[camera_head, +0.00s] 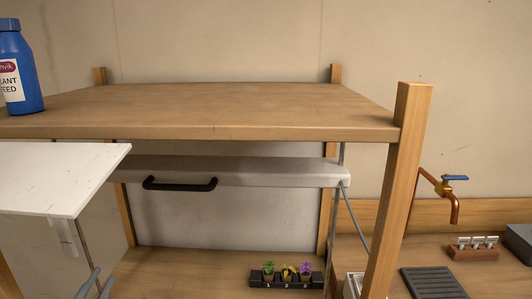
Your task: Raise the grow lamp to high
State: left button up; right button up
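The grow lamp (240,170) is a long pale grey bar under the wooden shelf top, with a black handle (180,184) on its front. It hangs a little below the shelf's underside, above the lower bench. A thin rod and a slanting cord show near its right end. My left gripper (103,279) shows only in part at the bottom left, as two grey fingers with a gap between them. It is below and left of the handle, apart from it, and seems empty. My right gripper is not in view.
A white flecked panel (55,178) juts in at the left. A blue plant feed bottle (20,75) stands on the shelf top (230,105). Small potted plants (287,275) sit on the lower bench. A wooden post (397,190) stands at the right, before a copper tap (445,196).

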pick_arm(q)
jog(key=s+d+f+n+g+y, duration=0.25)
jog(key=s+f+g, duration=0.3)
jog(key=f, duration=0.55)
jog(key=s+d+f+n+g+y, duration=0.15)
jog(key=s+f+n+g, duration=0.35)
jog(key=f, duration=0.6)
jog(key=s+d+f+g+h, duration=0.25)
jog(key=s+d+f, duration=0.25)
jog(key=s, duration=0.4)
jog(key=s+d+f+g+h, duration=0.1)
jog(key=s+d+f+g, duration=0.35)
jog(key=s, duration=0.45)
notch_tip(320, 180, down, 29)
jog(key=s, duration=0.2)
jog(key=s+a+f+g, duration=0.2)
jog(key=s+f, duration=1.5)
jog(key=shift+s+a, duration=0.25)
jog(key=shift+s, duration=0.05)
jog(key=shift+w+r+y, duration=0.1)
jog(key=shift+y, duration=0.15)
